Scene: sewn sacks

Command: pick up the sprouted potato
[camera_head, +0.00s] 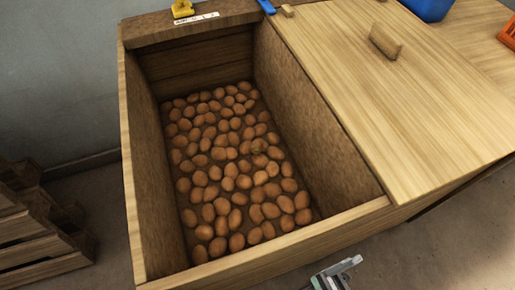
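Many brown potatoes lie in a loose layer on the floor of a deep wooden bin (130,200). One potato (259,147) right of the middle has small pale yellowish marks that may be sprouts, but it is too small to be sure. My gripper (342,270) shows in part at the bottom edge, outside the bin's near wall and well apart from the potatoes. The frame cuts it off, and I cannot tell how far its fingers are apart. I see nothing held in it.
A wooden lid (410,100) with a block handle (385,41) covers the bin's right part. A yellow object (182,9) and a white label (197,19) are on the back rim. Wooden pallets (35,230) stand at left. A blue container (427,8) is at the back right.

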